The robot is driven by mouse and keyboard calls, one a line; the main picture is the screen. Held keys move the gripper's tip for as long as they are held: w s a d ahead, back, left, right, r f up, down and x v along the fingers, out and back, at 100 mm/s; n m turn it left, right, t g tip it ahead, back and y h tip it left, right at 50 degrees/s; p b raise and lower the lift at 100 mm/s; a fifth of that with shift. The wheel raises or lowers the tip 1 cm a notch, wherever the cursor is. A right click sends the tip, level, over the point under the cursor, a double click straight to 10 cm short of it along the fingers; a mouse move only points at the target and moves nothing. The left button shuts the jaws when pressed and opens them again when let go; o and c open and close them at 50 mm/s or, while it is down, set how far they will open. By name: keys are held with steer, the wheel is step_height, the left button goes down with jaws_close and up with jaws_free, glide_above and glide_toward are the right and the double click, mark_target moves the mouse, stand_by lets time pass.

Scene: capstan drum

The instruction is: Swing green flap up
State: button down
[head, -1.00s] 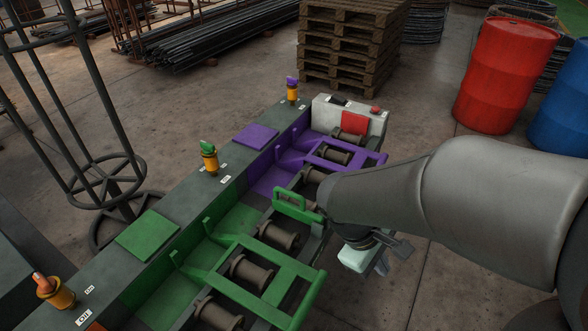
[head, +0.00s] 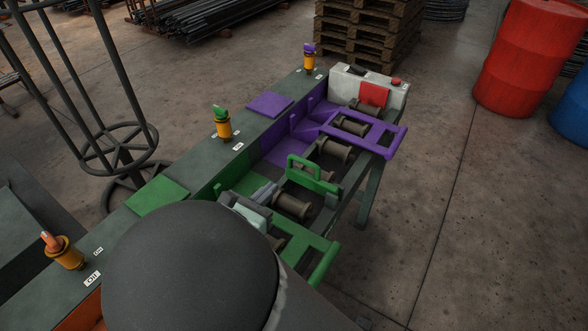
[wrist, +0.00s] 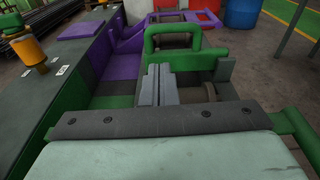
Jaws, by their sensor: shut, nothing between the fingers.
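The green frame (head: 318,262) lies low across the brown rollers, reaching out from the trough; my arm hides much of it in the head view. A small upright green loop (head: 314,174) stands at its far end, and this loop also shows ahead in the wrist view (wrist: 186,40). My gripper (head: 264,192) is shut and empty, over the green section of the trough. In the wrist view its grey fingertips (wrist: 158,70) point towards the loop, just in front of it; I cannot tell whether they touch.
A purple frame (head: 378,138) lies over rollers beyond the green section. A green-topped knob (head: 222,122) and an orange knob (head: 62,250) stand on the dark bench. The floor (head: 470,220) to the right is clear; red (head: 518,60) and blue drums stand beyond.

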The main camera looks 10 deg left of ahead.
mark_target(292, 169)
steer(key=shift+w, duration=0.1)
steer(key=x, duration=1)
steer(key=shift+d, duration=0.15)
steer(key=shift+r, duration=0.15)
